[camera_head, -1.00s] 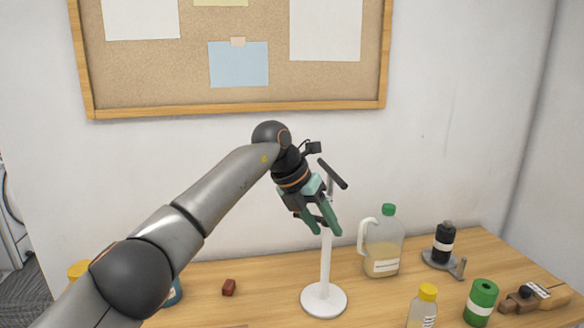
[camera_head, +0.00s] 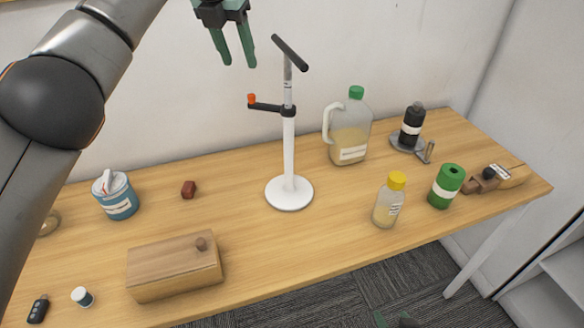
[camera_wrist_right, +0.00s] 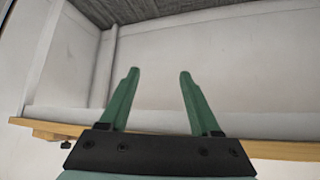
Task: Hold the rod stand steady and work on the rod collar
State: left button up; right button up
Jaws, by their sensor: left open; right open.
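The rod stand (camera_head: 289,158) stands upright on the wooden table, with a round white base, a white post and a dark crossbar on top. The dark rod collar (camera_head: 287,111) sits around the upper post, with a side arm pointing left that ends in an orange-red knob (camera_head: 252,99). My left gripper (camera_head: 239,65) is open and empty, up and to the left of the post in the head view, apart from it. My right gripper (camera_wrist_right: 160,72) is open and empty in the right wrist view; only a sliver shows at the bottom of the head view.
Right of the stand are a jug (camera_head: 350,140), a yellow-capped bottle (camera_head: 388,205), a green cylinder (camera_head: 447,188) and a black bottle (camera_head: 411,125). The tabletop before the base is clear.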

jog(key=w+d+r+m+t+h, duration=0.2)
jog(key=w+d+r+m+h, duration=0.4)
jog(key=w+d+r, duration=0.4)
jog(key=w+r+t+h, duration=0.2)
jog(key=w+r, duration=0.3)
jog(key=r, duration=0.5)
jog(key=w+a+r+t, duration=0.1)
jog(key=a+r, duration=0.1)
jog(key=r, duration=0.1)
jog(key=w+a+r+n+t+y, duration=0.1)
jog(key=w+a+r, duration=0.1)
jog(key=a+r, duration=0.1)
jog(key=w+a+r+t, duration=0.2)
jog(key=r, duration=0.1)
jog(key=shift+a+r+y, duration=0.1)
jog(key=shift+a+y, duration=0.2)
jog(key=shift+a, duration=0.05)
jog(key=w+a+n+y, duration=0.1)
jog(key=a+n+y, duration=0.1)
jog(key=a, duration=0.6)
jog(key=n+t+y, duration=0.1)
jog(key=n+y, duration=0.4)
jog(key=y, duration=0.1)
send_near(289, 139)
jog(key=w, duration=1.1)
jog(key=shift+w+a, duration=0.1)
jog(key=shift+a, duration=0.3)
